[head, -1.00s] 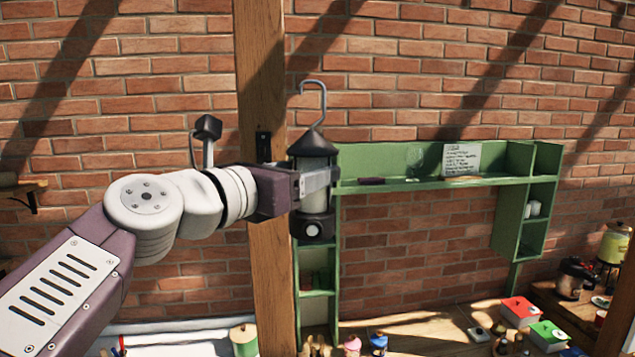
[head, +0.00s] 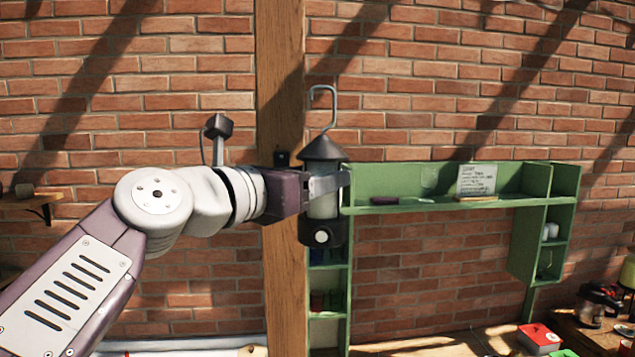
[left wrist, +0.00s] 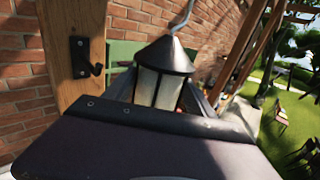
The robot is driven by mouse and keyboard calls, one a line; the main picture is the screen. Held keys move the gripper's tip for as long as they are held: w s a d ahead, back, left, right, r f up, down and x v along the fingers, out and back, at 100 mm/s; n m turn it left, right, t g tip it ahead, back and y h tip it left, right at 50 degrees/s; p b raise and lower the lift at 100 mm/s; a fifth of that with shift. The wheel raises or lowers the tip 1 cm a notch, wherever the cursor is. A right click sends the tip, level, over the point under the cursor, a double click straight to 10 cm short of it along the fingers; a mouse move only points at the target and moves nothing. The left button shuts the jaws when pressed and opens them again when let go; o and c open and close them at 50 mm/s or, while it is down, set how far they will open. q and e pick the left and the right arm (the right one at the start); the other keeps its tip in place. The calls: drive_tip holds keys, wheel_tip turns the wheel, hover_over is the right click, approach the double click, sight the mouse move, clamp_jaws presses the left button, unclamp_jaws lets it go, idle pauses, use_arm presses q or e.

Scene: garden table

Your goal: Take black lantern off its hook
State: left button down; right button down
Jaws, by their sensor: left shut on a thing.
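The black lantern (head: 322,150) hangs upright in my left gripper (head: 325,187), which is shut around its pale glass body. Its grey wire handle (head: 323,105) stands up above the cone top. The lantern also shows in the left wrist view (left wrist: 168,58), between the fingers. The black hook (left wrist: 86,58) is on the wooden post (left wrist: 72,30), to the left of the lantern and apart from it. In the head view a small dark part of the hook (head: 282,158) shows on the post above my gripper. My right gripper is not in view.
A green shelf unit (head: 400,207) stands on the wall behind and to the right of the lantern. The wooden post (head: 282,60) rises just behind my gripper. A red box (head: 538,335) lies on the bench at lower right. Bare brick wall surrounds the handle.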

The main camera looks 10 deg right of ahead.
use_arm(q)
drive_tip(key=shift+w+a, duration=0.1)
drive_tip(key=shift+s+d+r, duration=0.1)
drive_tip(key=shift+s+d, duration=0.15)
drive_tip(key=shift+d, duration=0.55)
drive_tip(key=shift+s+d, duration=0.2)
drive_tip(key=shift+d, duration=0.6)
drive_tip(key=shift+w+d, duration=0.1)
drive_tip(key=shift+d, duration=0.6)
drive_tip(key=shift+s+d, duration=0.2)
drive_tip(key=shift+d, duration=0.45)
drive_tip(key=shift+a, duration=0.1)
